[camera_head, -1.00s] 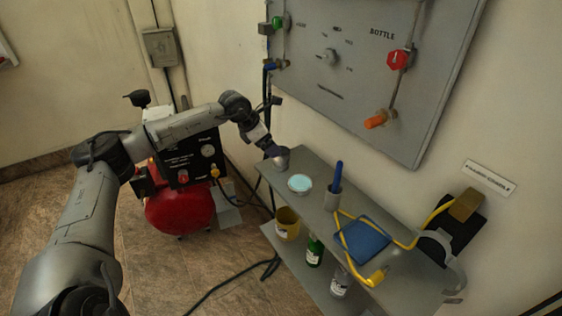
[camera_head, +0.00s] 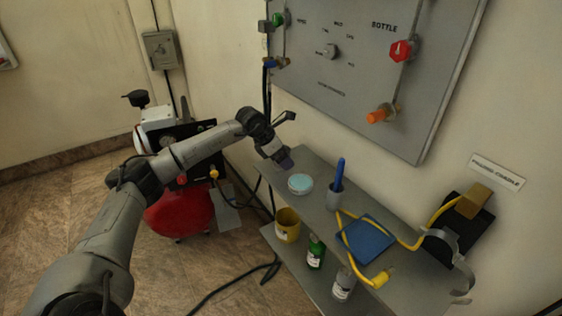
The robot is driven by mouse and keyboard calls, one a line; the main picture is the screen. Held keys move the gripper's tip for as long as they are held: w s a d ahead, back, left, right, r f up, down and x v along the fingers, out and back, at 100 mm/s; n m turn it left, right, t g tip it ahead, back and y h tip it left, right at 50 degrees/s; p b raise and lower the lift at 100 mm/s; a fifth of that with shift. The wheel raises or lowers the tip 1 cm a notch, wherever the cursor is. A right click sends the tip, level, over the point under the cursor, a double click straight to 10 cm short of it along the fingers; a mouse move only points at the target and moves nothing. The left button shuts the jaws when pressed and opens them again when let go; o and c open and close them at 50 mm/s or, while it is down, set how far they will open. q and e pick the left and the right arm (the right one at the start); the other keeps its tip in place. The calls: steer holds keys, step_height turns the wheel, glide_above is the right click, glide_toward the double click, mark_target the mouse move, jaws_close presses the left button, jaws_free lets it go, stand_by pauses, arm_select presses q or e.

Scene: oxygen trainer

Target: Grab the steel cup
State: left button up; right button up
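My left gripper (camera_head: 284,163) is at the far left end of the top shelf (camera_head: 318,208), pointing down, with its dark fingertips close to the shelf surface. The fingers are too small and shadowed to show whether they are open or shut. The small grey metal cup seen at this shelf end a second ago cannot be made out now; the gripper covers that spot. My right gripper is out of view.
A round dish with a light blue top (camera_head: 300,184) sits just right of the gripper. A blue pad (camera_head: 366,239) and yellow tubing (camera_head: 403,243) lie further right. A yellow cup (camera_head: 287,225) and bottles stand on the lower shelf. A red tank (camera_head: 181,212) is left.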

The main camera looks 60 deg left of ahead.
arm_select(q)
steer(key=c, duration=1)
